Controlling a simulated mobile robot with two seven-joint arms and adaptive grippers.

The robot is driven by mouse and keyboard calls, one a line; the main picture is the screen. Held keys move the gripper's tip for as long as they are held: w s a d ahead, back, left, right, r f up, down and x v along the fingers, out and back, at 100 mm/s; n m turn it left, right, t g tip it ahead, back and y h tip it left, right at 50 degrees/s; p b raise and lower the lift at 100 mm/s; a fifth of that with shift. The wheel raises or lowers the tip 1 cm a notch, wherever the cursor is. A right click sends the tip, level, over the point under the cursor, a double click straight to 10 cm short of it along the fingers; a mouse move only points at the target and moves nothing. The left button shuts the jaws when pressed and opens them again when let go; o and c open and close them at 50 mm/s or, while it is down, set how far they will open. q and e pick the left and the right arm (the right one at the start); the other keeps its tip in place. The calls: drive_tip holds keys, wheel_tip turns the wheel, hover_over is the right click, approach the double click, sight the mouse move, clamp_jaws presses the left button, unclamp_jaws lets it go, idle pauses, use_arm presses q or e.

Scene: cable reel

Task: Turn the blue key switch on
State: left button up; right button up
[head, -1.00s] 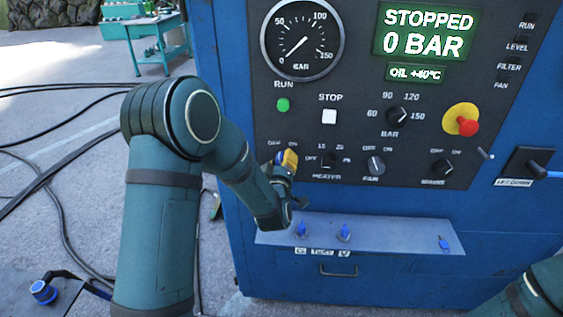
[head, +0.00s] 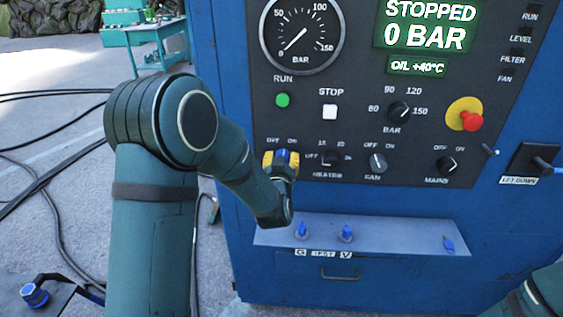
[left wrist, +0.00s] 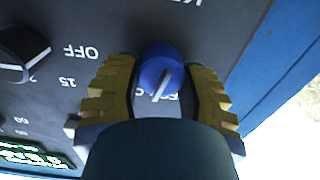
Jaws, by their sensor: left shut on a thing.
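The blue key switch (head: 283,155) is at the lower left of the dark control panel, under "OFF" and "ON" lettering. In the left wrist view its round blue head (left wrist: 160,65) carries a pale line. My left gripper (head: 281,161) is shut on it, with yellow ridged fingers on its two sides; they also show in the left wrist view (left wrist: 163,92). The key's lower part and some lettering are hidden, so I cannot tell its setting. My right gripper is out of view; only part of the right arm shows.
The heater (head: 331,157), fan (head: 377,163) and mains (head: 445,164) knobs are to the right. The green run button (head: 282,100) and white stop button (head: 330,111) are above. A sloped ledge (head: 390,236) with blue valves juts out below. The display (head: 431,25) reads STOPPED, 0 BAR.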

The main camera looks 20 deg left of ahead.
use_arm(q)
drive_tip(key=shift+r+m, duration=0.1)
drive_tip(key=shift+m, duration=1.5)
drive_tip(key=o, duration=1.2)
drive_tip(key=shift+w, duration=0.1)
drive_tip(key=v, duration=1.2)
